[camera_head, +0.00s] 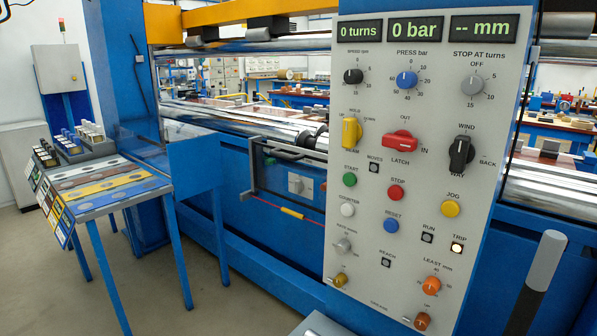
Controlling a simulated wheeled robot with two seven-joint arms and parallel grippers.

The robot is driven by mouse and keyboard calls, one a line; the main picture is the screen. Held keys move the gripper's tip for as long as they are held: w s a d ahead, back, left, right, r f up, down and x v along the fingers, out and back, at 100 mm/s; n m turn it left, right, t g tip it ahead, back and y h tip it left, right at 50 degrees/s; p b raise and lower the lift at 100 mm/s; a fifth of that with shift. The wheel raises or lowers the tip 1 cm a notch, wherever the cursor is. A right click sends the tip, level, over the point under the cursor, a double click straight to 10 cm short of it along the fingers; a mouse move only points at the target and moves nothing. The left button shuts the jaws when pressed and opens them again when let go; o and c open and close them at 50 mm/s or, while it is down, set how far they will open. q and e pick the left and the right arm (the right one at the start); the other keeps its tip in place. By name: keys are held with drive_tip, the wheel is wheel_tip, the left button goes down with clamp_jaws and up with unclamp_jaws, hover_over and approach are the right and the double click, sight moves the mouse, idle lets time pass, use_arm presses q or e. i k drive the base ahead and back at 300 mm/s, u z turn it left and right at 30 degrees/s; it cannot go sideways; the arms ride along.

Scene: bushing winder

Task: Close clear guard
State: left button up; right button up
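A clear panel in a dark frame, which looks like the clear guard (284,150), is on the front of the blue machine, left of the control panel. A dark handle bar runs along its top edge, just below the shiny rollers. The control panel hides its right end. A grey box with a switch (300,185) shows through or behind it. I cannot tell the guard's exact position on its hinge or slide. Neither of my grippers is in view.
The control panel (380,240) with several knobs and buttons fills the right middle. A blue table (130,190) with coloured strips stands at left. A grey-topped dark lever (546,262) stands at lower right. A red cord with a yellow piece (292,213) hangs below the guard.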

sight(275, 151)
drive_tip(key=u, duration=5.2)
drive_tip(key=i, duration=0.25)
drive_tip(key=z, duration=3.95)
drive_tip(key=i, duration=2.3)
drive_tip(key=z, duration=1.35)
drive_tip(key=i, duration=1.1)
drive_tip(key=z, duration=1.3)
